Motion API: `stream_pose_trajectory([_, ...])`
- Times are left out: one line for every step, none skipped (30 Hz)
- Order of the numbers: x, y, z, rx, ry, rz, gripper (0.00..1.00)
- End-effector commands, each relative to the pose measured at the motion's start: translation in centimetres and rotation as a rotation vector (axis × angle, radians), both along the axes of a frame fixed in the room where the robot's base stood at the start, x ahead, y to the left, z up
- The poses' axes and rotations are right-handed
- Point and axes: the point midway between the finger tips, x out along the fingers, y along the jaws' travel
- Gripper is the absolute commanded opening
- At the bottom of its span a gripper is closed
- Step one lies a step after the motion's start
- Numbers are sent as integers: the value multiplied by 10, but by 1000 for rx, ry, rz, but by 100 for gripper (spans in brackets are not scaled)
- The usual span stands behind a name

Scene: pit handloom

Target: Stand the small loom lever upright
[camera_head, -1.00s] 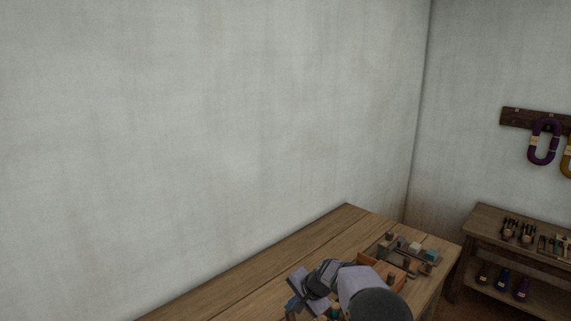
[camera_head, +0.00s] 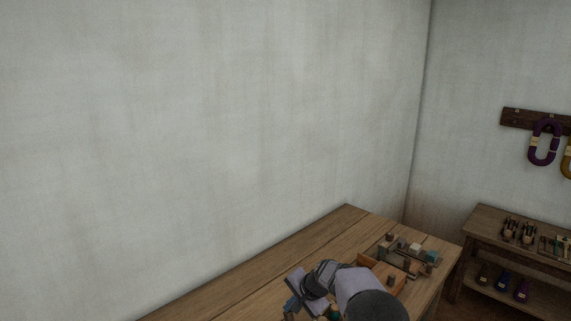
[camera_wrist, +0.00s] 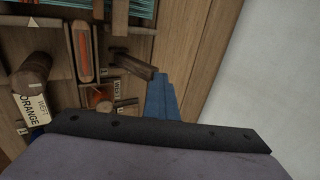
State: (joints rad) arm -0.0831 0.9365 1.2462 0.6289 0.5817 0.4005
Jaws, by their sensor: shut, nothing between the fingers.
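In the wrist view, a short dark wooden bar (camera_wrist: 133,65) lies tilted beside my blue fingers; it looks like the small loom lever, though I cannot be sure. In the head view my gripper (camera_head: 291,306) is low over the wooden table (camera_head: 250,285), largely hidden by my wrist. The lever cannot be made out there.
The wrist view shows a wooden piece with orange thread (camera_wrist: 84,52), a round dark peg (camera_wrist: 32,70), a WEFT ORANGE label (camera_wrist: 34,108) and teal threads (camera_wrist: 65,8). Small blocks (camera_head: 414,248) stand at the table's right end. A plain wall (camera_head: 200,130) runs behind.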

Motion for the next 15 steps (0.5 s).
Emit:
stream_pose_trajectory([-25, -14, -44, -29, 85, 9, 12])
stream_pose_trajectory([-25, -14, -43, -29, 85, 9, 12])
stream_pose_trajectory([-25, -14, -41, -29, 85, 9, 12])
stream_pose_trajectory([-25, -14, -39, -29, 84, 9, 12])
stream_pose_trajectory([-25, -14, -37, -29, 84, 9, 12])
stream_pose_trajectory([-25, -14, -34, -29, 84, 8, 12])
stream_pose_trajectory([-25, -14, -32, -29, 84, 8, 12])
stream_pose_trajectory([-25, -14, -29, -29, 84, 7, 12])
stream_pose_trajectory([-25, -14, -26, -28, 84, 7, 12])
stream_pose_trajectory([-25, -14, -23, -28, 84, 7, 12])
stream_pose_trajectory([-25, -14, -20, -28, 84, 7, 12])
stream_pose_trajectory([-25, -14, -17, -29, 84, 8, 12])
stream_pose_trajectory([-25, -14, -15, -29, 84, 8, 12])
stream_pose_trajectory([-25, -14, -12, -29, 84, 8, 12])
stream_pose_trajectory([-25, -14, -9, -29, 84, 8, 12])
